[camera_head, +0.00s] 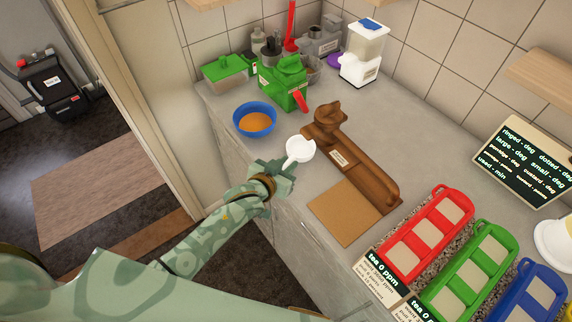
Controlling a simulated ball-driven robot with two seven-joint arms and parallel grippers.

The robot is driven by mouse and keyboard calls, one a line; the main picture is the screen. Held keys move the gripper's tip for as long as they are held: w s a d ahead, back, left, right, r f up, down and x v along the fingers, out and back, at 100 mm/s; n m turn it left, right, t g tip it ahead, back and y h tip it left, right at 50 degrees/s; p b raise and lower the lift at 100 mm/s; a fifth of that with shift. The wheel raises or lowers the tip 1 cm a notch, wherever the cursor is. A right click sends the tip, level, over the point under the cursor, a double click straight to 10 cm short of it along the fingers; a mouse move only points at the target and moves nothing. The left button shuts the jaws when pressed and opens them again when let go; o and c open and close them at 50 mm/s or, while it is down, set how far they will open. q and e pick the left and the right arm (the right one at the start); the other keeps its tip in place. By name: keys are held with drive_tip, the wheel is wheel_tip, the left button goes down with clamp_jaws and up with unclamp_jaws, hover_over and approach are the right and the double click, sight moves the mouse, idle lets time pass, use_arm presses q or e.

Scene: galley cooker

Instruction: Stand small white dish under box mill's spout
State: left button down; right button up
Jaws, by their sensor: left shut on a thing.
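My left gripper (285,168) is shut on the small white dish (300,148), holding it by its near side at the front edge of the counter. The dish looks roughly level and empty, just left of a brown wooden device. Which device is the box mill is not certain: a green boxy device (281,84) with red parts stands behind the dish, and a white device with a clear hopper (362,55) stands farther back right. The labels are too small to read, and no spout shows clearly. My right gripper is not in view.
A blue bowl (242,118) with orange contents stands left of the dish. The brown wooden device (350,160) and a tan board (345,212) lie to the right. Red (425,235), green and blue trays fill the front right. The counter (400,115) is clear at middle right.

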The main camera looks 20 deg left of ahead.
use_arm(q)
drive_tip(key=c, duration=1.3)
unclamp_jaws()
drive_tip(key=shift+f, duration=0.1)
